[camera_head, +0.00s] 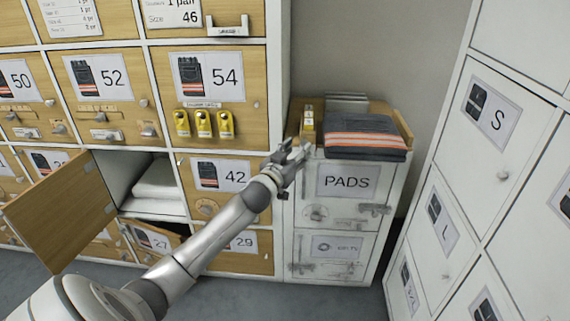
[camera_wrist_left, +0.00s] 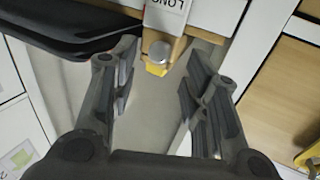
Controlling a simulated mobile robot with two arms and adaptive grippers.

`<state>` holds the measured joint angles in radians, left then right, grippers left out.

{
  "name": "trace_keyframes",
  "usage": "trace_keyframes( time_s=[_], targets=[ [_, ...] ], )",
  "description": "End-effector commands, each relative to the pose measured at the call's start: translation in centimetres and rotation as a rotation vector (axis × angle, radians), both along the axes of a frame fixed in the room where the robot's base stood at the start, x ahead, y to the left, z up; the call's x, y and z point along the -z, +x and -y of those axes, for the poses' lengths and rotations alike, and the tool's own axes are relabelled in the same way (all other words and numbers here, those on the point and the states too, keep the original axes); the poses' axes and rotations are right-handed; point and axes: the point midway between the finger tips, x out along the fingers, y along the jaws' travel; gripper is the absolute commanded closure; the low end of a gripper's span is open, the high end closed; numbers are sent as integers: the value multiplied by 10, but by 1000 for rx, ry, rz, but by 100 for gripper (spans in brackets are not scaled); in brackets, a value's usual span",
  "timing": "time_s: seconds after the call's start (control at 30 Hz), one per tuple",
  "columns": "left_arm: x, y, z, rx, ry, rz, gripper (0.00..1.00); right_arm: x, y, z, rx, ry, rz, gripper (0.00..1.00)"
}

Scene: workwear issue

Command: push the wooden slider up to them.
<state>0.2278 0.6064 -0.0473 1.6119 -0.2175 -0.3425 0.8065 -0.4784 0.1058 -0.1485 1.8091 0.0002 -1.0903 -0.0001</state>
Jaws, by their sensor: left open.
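Folded dark trousers with orange stripes (camera_head: 364,138) lie on top of the white PADS cabinet (camera_head: 306,215). An upright wooden piece (camera_head: 403,128) stands at their right end; I cannot tell for sure that it is the slider. My left gripper (camera_head: 291,151) is open and empty at the cabinet's upper left front. My right gripper is not in view.
A wooden locker door (camera_head: 60,208) hangs open at the left, with folded white cloth (camera_head: 158,180) inside. White lockers (camera_head: 490,150) bound the right side. A grey stack (camera_head: 347,102) sits behind the trousers.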

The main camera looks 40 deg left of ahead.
Motion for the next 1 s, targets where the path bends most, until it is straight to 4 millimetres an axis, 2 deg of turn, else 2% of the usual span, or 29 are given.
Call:
trace_keyframes(
  time_s=[0.03,0.3,0.5,0.7,0.93,1.0],
  targets=[
    [2,-10,2,1,-2,-3,58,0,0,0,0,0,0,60],
    [1,-55,11,1,-2,-2,58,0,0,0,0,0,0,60],
    [1,-77,15,1,-3,-1,58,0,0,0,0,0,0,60],
    [1,-85,16,0,-1,-1,58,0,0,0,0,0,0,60],
    [0,-85,16,0,-1,-1,58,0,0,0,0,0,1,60],
    [1,-85,17,4,-7,0,67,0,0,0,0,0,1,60]
  ],
)
